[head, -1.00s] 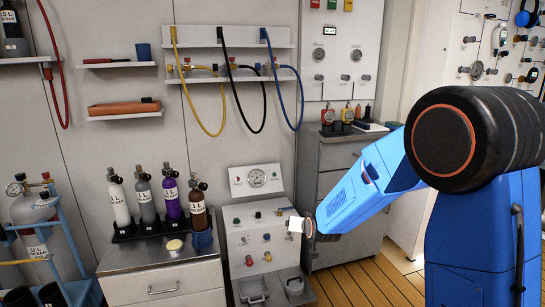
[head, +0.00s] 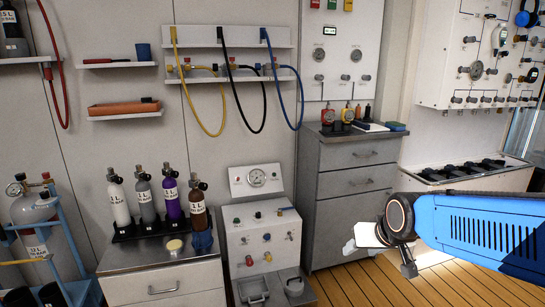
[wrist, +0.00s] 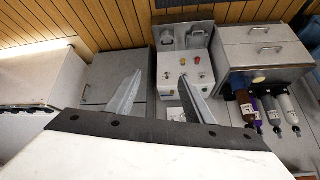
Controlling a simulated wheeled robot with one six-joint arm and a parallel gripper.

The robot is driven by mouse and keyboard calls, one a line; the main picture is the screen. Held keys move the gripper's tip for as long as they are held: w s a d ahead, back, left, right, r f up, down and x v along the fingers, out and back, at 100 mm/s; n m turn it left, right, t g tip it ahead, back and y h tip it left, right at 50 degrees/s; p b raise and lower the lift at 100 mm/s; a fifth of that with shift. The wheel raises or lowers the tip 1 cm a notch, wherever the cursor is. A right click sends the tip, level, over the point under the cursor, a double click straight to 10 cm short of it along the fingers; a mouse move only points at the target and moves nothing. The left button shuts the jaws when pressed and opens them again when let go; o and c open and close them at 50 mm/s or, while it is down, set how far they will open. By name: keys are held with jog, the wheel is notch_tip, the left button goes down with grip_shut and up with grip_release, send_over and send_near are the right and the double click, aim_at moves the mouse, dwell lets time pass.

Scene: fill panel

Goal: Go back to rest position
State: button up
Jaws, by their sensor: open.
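My gripper shows in the wrist view (wrist: 160,77) with its two grey metal fingers spread apart and nothing between them. In the head view my gripper (head: 408,264) is at the lower right, at the end of my blue arm, hanging in front of the grey drawer cabinet (head: 345,228) and above the wooden floor. One finger points down there; the other is hard to make out. The fill panel console (head: 262,225) stands to its left, apart from it.
A drawer cabinet (head: 162,285) carries a rack with several small cylinders (head: 170,197). A blue cylinder trolley (head: 70,240) is at the left. Coloured hoses (head: 238,100) hang on the wall. A wall panel (head: 470,60) is at the right. The wooden floor (head: 350,290) is clear in front.

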jog(key=s+d+g, duration=0.1)
jog(key=s+d, duration=0.1)
jog(key=s, duration=0.8)
jog(key=s+d+g+h, duration=0.1)
jog(key=s+d, duration=0.2)
jog(key=s, duration=0.6)
jog(key=shift+s+d+f, duration=0.15)
jog(key=shift+s, duration=0.25)
